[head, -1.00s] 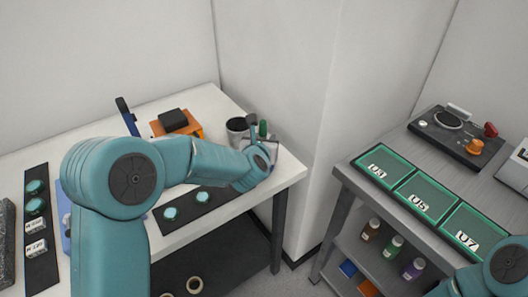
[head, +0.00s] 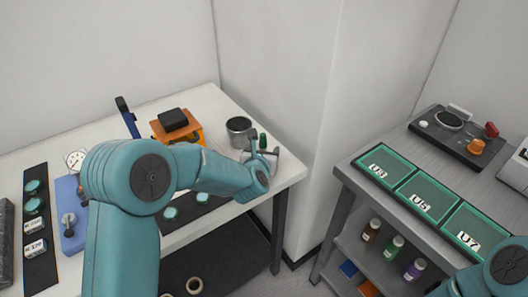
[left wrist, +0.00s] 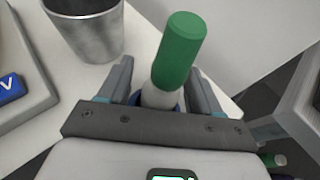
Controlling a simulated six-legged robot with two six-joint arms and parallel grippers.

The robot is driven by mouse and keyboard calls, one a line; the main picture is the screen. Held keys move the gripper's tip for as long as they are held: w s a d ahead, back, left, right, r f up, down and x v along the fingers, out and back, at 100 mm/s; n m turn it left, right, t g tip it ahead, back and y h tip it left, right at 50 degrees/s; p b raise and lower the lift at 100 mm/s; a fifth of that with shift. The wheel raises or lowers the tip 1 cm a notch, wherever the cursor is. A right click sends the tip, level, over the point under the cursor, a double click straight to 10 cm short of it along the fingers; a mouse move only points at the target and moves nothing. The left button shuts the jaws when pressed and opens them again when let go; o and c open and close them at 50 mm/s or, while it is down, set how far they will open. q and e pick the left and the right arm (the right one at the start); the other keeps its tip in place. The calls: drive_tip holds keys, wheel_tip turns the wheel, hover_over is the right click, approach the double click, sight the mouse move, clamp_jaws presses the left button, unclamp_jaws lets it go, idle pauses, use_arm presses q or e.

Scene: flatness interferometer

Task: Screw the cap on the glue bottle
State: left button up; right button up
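A tall green cap (left wrist: 180,52) stands over the pale neck of the glue bottle (left wrist: 160,98) in the left wrist view. Whether it is fully seated is unclear, and the bottle's lower part is hidden behind my gripper. The green cap (head: 263,141) also shows in the head view near the table's right corner. My left gripper (left wrist: 160,82) is open, with one finger on each side of the neck and gaps between. In the head view my left gripper (head: 264,152) is around the bottle. My right gripper is out of view; only part of that arm shows at lower right.
A grey metal cup (head: 239,130) stands just left of the bottle. An orange device (head: 178,128) is farther left. The white table's right edge is close. A separate grey bench with green trays (head: 420,194) stands right, with several small bottles on its lower shelf.

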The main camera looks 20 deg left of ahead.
use_arm(q)
drive_tip(key=shift+r, duration=0.1)
drive_tip(key=shift+r+p, duration=0.2)
drive_tip(key=shift+p, duration=0.1)
drive_tip(key=b+v, duration=0.2)
drive_tip(key=v, duration=1)
drive_tip(key=shift+d+f, duration=0.1)
